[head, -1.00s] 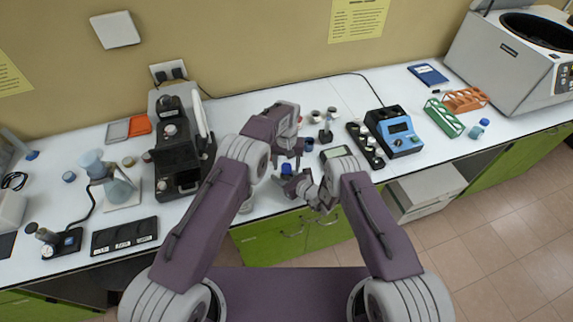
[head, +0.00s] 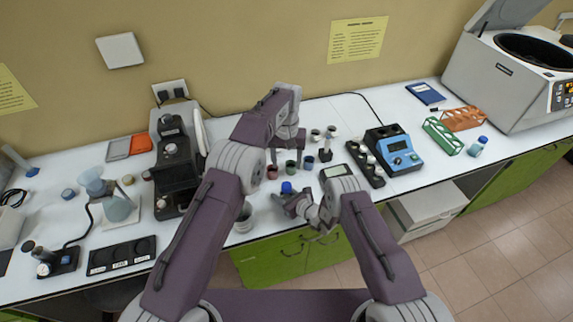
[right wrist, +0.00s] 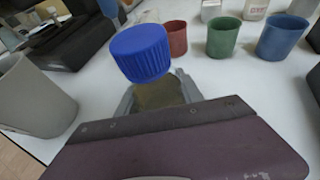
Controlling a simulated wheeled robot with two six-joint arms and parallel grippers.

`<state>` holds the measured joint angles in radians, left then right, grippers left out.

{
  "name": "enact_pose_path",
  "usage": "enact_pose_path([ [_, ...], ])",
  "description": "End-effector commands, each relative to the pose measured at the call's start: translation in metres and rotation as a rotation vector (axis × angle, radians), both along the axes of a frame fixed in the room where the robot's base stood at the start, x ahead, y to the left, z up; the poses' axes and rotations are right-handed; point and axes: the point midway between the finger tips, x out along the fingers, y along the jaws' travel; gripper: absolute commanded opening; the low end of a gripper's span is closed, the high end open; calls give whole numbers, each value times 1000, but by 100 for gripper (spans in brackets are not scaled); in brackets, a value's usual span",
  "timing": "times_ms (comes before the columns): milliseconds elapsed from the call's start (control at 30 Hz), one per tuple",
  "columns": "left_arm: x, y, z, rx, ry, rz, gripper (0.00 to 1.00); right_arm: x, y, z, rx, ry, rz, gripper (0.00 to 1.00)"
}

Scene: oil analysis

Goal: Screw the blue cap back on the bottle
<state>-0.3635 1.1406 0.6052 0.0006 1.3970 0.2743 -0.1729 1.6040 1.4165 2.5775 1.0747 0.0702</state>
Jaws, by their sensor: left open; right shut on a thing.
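The blue cap (head: 287,187) sits at the top of the bottle, near the front edge of the bench. In the right wrist view the cap (right wrist: 140,53) covers the top of the amber-grey bottle (right wrist: 160,93); how tightly it is seated I cannot tell. My right gripper (head: 287,199) is shut on the bottle, low beside the bench edge. Its fingers flank the bottle in the right wrist view. My left gripper (head: 286,155) is open and empty, above and behind the cap, apart from it.
Red (head: 272,172), green (head: 291,168) and blue (head: 308,163) cups stand behind the bottle. A grey beaker (right wrist: 32,105) stands left of it. A dark vial rack (head: 366,164) and a blue instrument (head: 394,150) are to the right. A black microscope (head: 172,165) is left.

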Motion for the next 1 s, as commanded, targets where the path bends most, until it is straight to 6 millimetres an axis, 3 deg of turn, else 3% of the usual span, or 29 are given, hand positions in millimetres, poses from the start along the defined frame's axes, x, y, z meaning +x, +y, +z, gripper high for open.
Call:
enact_pose_path([
  [100, 0, 0, 0, 0, 0, 0, 59, 0, 0, 1, 1, -1, 0, 0],
  [133, 0, 0, 0, 0, 0, 0, 59, 0, 0, 1, 1, -1, 0, 52],
  [200, 0, 0, 0, 0, 0, 0, 59, 0, 0, 0, 1, -1, 0, 69],
  [567, 0, 0, -1, 0, 0, 0, 59, -3, -3, 1, 0, 1, 0, 69],
  [1000, 0, 0, -11, 0, 0, 0, 59, -56, -49, 29, -1, 1, -2, 69],
])
